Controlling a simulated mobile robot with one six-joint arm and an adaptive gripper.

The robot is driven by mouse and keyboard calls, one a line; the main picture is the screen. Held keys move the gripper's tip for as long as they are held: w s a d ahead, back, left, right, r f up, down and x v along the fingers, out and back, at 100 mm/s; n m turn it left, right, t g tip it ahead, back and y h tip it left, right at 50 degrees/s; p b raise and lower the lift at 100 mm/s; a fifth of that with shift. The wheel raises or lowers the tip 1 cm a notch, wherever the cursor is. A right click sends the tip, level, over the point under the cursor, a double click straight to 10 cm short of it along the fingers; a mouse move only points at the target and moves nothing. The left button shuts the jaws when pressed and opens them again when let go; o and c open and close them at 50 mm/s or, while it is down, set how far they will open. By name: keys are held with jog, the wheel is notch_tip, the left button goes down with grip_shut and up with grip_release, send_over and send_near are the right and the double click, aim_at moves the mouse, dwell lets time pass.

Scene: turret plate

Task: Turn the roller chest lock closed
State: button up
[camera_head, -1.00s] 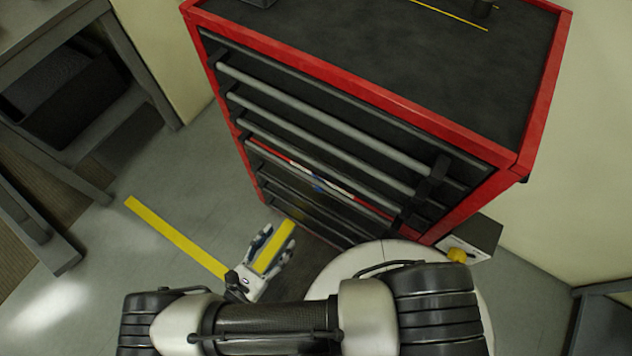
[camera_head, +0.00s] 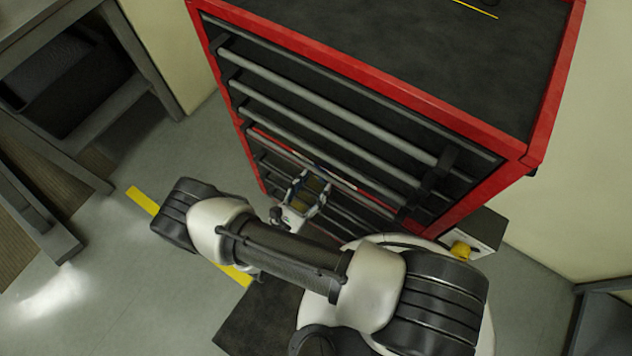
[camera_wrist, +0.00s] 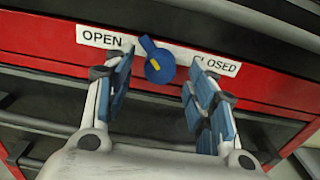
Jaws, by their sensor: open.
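The roller chest (camera_head: 430,60) is red with a black top and dark drawers with grey bar handles. In the wrist view its lock is a blue knob (camera_wrist: 159,68) with a short yellow mark, on a red strip (camera_wrist: 50,44). The knob's narrow arm points up and slightly left, between the OPEN label (camera_wrist: 100,39) and the CLOSED label (camera_wrist: 220,66). My gripper (camera_wrist: 158,72) is open, with its blue-padded fingers on either side of the knob and gaps visible. In the head view my gripper (camera_head: 309,188) is at the chest front and the knob cannot be made out.
A grey box with a yellow knob (camera_head: 461,250) sits by the chest's lower right corner. A grey workbench (camera_head: 140,60) stands at left. A yellow floor stripe (camera_head: 143,200) runs partly beneath my arm.

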jog(key=shift+w+d, duration=0.45)
jog(key=shift+w, duration=0.1)
jog(key=shift+c, duration=0.3)
jog(key=c, duration=1)
